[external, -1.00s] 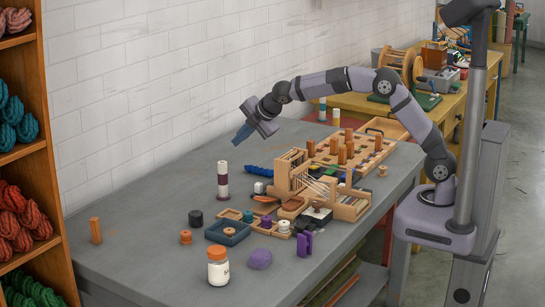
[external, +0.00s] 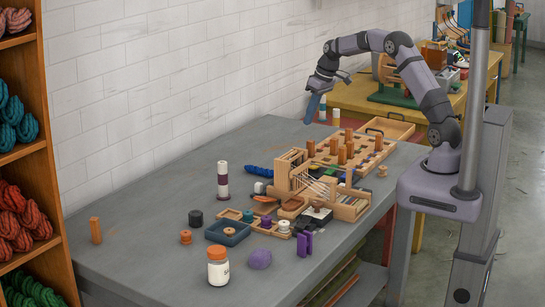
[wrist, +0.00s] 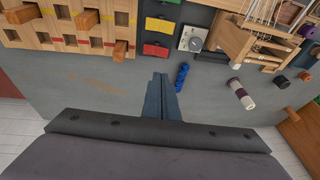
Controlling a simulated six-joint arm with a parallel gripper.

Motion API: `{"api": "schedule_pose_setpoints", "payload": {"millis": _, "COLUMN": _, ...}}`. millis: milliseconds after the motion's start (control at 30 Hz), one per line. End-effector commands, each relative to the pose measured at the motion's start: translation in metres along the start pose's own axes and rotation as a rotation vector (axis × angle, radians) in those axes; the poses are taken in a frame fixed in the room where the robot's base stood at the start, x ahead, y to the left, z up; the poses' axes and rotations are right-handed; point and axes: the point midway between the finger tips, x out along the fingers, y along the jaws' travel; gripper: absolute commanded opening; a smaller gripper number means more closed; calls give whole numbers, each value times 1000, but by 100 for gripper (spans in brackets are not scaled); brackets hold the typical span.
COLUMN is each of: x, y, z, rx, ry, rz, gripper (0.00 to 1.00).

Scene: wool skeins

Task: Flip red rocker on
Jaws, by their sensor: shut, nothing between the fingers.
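In the external view I cannot make out the rocker behind the wooden pieces. My gripper (external: 311,116) is shut and empty, pointing down above the back of the grey table, near the wall.
A white dial box (wrist: 192,38) and a blue skein (wrist: 181,76) lie to the rocker row's right. A wooden pegboard (external: 345,150) and a small loom (external: 325,190) crowd the table. A striped spool (external: 223,180) stands left. The table's left part is mostly clear.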

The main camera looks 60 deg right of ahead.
Motion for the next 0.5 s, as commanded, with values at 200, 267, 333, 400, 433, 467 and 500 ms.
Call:
{"api": "schedule_pose_setpoints", "payload": {"millis": 200, "x": 1, "y": 0, "z": 0, "rx": -3, "ry": 0, "rz": 1, "gripper": 0}}
{"api": "schedule_pose_setpoints", "payload": {"millis": 267, "x": 1, "y": 0, "z": 0, "rx": -3, "ry": 0, "rz": 1, "gripper": 0}}
{"api": "schedule_pose_setpoints", "payload": {"millis": 333, "x": 3, "y": 0, "z": 0, "rx": -3, "ry": -1, "rz": 1, "gripper": 0}}
{"api": "schedule_pose_setpoints", "payload": {"millis": 400, "x": 7, "y": -1, "z": 0, "rx": -4, "ry": -2, "rz": 0, "gripper": 0}}
{"api": "schedule_pose_setpoints", "payload": {"millis": 433, "x": 9, "y": -1, "z": 0, "rx": -4, "ry": -3, "rz": 0, "gripper": 0}}
{"api": "schedule_pose_setpoints", "payload": {"millis": 467, "x": 11, "y": -1, "z": 0, "rx": -4, "ry": -3, "rz": 0, "gripper": 0}}
{"api": "schedule_pose_setpoints", "payload": {"millis": 500, "x": 15, "y": -1, "z": 0, "rx": -4, "ry": -2, "rz": 0, "gripper": 0}}
